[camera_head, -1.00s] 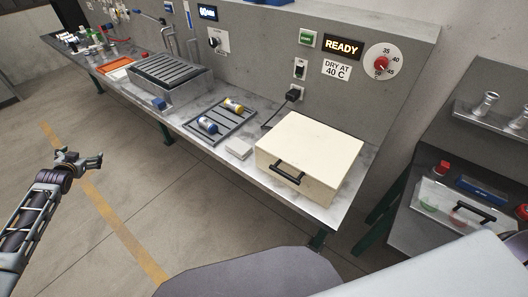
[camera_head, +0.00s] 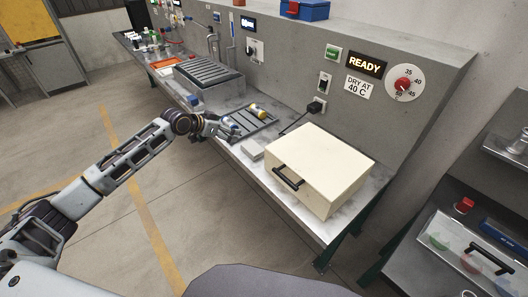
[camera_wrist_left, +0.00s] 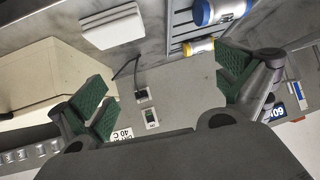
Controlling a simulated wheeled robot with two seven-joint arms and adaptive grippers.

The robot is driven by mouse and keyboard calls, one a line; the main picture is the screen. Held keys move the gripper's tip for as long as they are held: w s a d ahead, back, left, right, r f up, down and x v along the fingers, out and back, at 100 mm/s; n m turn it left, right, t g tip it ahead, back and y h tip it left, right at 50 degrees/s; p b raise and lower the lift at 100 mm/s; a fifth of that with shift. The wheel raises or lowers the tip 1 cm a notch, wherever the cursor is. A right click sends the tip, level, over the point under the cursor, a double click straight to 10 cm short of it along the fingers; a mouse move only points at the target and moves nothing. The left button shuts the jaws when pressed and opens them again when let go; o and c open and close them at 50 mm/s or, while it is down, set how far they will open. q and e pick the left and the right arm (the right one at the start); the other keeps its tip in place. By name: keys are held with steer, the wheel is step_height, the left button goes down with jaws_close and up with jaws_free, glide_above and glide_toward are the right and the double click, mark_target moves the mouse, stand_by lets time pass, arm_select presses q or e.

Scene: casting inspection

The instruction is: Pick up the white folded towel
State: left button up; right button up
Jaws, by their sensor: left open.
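The white folded towel (camera_head: 252,149) lies flat on the bench, between the dark ribbed tray and the cream box. In the left wrist view the towel (camera_wrist_left: 112,30) is at the upper left, beyond the fingers and apart from them. My left gripper (camera_head: 222,127) is near the bench's front edge, to the left of the towel and by the tray's near side. In the wrist view my left gripper (camera_wrist_left: 168,85) is open with its green finger pads wide apart and nothing between them. My right gripper is not in view.
The cream box (camera_head: 318,170) with a black handle stands right of the towel. A grey ribbed rack (camera_head: 205,80) is farther left. A black cable runs behind.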

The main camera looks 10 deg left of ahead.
mark_target(253, 147)
arm_select(q)
steer(key=s+d+f+g, duration=0.1)
steer(key=s+d+f+m+g, duration=0.1)
steer(key=s, duration=0.1)
steer(key=shift+s+d+h, duration=0.25)
steer(key=shift+d+h, duration=0.05)
steer(key=shift+d, duration=0.1)
steer(key=shift+f, duration=0.1)
steer(key=shift+x, duration=4.2)
steer(key=shift+s, duration=0.1)
steer(key=shift+d+f, duration=0.1)
steer(key=shift+p+x, duration=0.3)
steer(key=shift+x, duration=2.3)
